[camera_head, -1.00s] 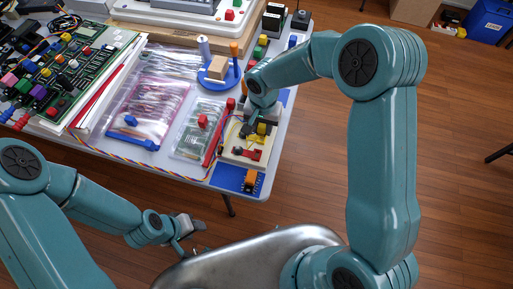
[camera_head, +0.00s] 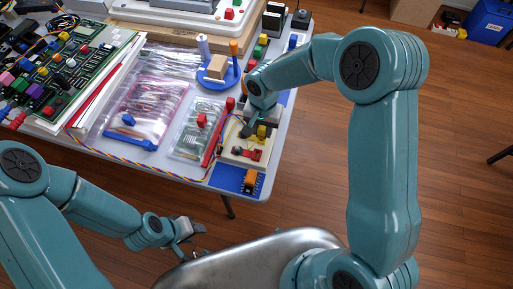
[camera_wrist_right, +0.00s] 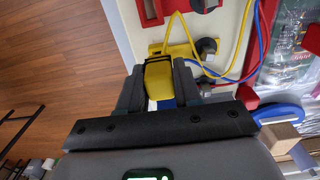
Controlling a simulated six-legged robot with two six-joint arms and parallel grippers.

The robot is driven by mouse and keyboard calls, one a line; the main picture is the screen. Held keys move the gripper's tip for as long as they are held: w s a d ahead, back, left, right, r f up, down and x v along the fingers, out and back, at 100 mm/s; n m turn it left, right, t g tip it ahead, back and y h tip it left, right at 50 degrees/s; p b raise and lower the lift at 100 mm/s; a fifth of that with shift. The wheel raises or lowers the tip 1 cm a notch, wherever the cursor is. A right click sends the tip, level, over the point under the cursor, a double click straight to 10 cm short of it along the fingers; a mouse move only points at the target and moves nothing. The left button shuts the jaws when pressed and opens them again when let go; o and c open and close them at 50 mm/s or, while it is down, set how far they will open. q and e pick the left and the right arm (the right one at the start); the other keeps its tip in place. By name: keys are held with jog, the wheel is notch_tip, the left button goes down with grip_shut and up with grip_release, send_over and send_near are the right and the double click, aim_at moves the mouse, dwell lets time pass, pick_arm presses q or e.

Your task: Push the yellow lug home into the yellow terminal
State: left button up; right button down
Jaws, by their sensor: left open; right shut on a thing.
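The yellow lug (camera_wrist_right: 158,82) is between the two dark fingers of my right gripper (camera_wrist_right: 159,88), which is shut on it. The yellow terminal (camera_wrist_right: 181,48) lies just beyond the lug in the right wrist view. The lug's black-edged far end is close against it; I cannot tell how deep it sits. In the head view my right gripper (camera_head: 248,129) points down at the pale board beside a yellow part (camera_head: 262,132). My left gripper (camera_head: 189,229) is open and empty, off the table's front edge.
Yellow and blue wires (camera_wrist_right: 246,50) loop beside the terminal, near a dark round post (camera_wrist_right: 207,46). Red parts (camera_wrist_right: 152,11) stand beyond. Bagged parts (camera_head: 146,115) and a blue round stand (camera_head: 218,82) lie left of the board. Open floor is on the right.

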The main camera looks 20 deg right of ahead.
aim_at(262, 127)
jog(key=shift+f+b, duration=0.4)
jog(key=shift+b, duration=0.1)
jog(key=c, duration=0.7)
grip_release()
jog(key=shift+c, duration=1.4)
jog(key=shift+r, duration=0.1)
jog(key=shift+r+p, duration=1.9)
jog(key=shift+r, duration=1.6)
jog(key=shift+f, duration=0.1)
